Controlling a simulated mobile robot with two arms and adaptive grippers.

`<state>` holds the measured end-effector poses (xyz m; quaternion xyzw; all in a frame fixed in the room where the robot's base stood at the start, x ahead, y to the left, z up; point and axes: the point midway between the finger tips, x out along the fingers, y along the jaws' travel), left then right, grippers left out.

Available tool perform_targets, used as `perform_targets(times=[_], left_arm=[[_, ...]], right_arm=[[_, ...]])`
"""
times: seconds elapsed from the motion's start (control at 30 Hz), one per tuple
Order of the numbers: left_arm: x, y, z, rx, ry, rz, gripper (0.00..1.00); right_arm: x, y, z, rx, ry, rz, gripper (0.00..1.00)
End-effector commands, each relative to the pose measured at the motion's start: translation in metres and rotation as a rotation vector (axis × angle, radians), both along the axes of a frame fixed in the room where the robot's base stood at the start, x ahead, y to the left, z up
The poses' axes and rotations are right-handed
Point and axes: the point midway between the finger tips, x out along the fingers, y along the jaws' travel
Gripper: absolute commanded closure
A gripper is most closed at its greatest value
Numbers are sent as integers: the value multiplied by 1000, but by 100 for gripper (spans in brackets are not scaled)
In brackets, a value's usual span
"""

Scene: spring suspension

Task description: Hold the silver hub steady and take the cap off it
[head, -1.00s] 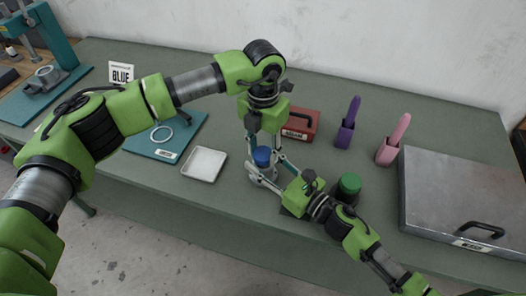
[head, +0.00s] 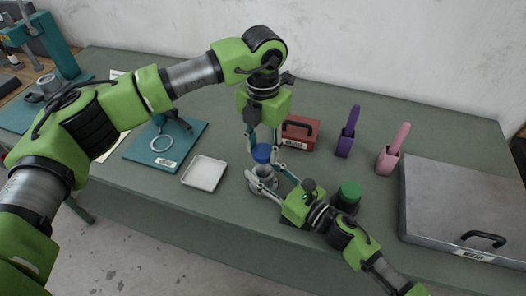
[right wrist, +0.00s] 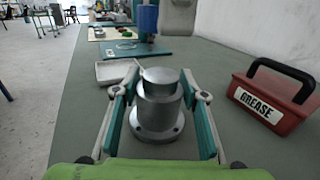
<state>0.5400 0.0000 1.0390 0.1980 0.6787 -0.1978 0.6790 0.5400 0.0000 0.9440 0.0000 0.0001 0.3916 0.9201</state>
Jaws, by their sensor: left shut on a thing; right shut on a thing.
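The silver hub (head: 265,178) stands upright on the table near its front edge; its bare, stepped metal top shows in the right wrist view (right wrist: 158,100). My right gripper (head: 265,186) is shut around the hub, with its fingers on both sides of it in the right wrist view (right wrist: 160,110). The blue cap (head: 261,153) is above the hub in the head view. My left gripper (head: 262,150) points down and is shut on the cap. A gap between cap and hub is hard to measure from the head view.
A white tray (head: 204,174) lies left of the hub, beyond it a teal mat (head: 187,144) with a white ring (head: 162,143). A red grease box (head: 300,133) stands behind. A green-topped jar (head: 349,194) sits close to my right arm. A metal case (head: 455,200) is at right.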

Motion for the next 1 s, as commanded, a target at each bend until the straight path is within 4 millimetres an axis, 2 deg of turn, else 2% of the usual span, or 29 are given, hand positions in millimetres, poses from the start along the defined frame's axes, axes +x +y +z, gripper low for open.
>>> perform_targets(times=[0.07,0.1,0.17,0.63,1.0], left_arm=[[0,0,0,0,0,0,91],[0,0,0,0,0,0,91],[0,0,0,0,0,0,91],[0,0,-1,0,0,0,91],[0,0,-1,1,-1,0,91]], right_arm=[[0,0,0,0,0,0,100],[0,0,0,0,0,0,58],[0,0,0,0,0,0,42],[-6,-6,-1,0,1,-1,41],[-53,-55,-2,-1,5,-2,41]])
